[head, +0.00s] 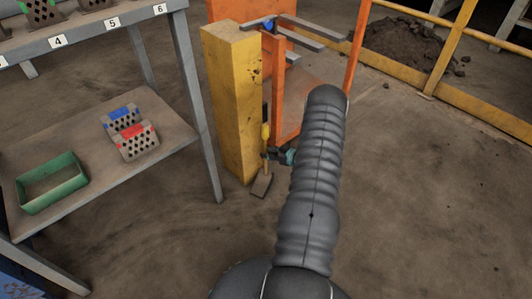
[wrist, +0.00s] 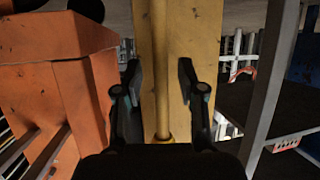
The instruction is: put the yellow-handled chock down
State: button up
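The chock (head: 262,184) is a grey-brown block at the foot of the yellow post and appears to rest on the floor. Its thin upright handle has a yellow grip (head: 265,132). My gripper (head: 271,154) is beside the lower handle, partly hidden behind my arm. In the wrist view the handle (wrist: 161,70) runs between the two fingers of my gripper (wrist: 160,82). The fingers are spread, with a gap on each side of the handle, and do not touch it. The block itself is not visible in the wrist view.
The yellow post (head: 232,100) stands close behind the handle. An orange rack (head: 285,75) is on its right. A grey shelf (head: 95,150) on the left holds a green tray (head: 50,184) and hollow bricks (head: 130,134). The floor at right is clear up to a yellow railing (head: 440,80).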

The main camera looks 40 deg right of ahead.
jog(key=v, duration=1)
jog(key=shift+s, duration=0.2)
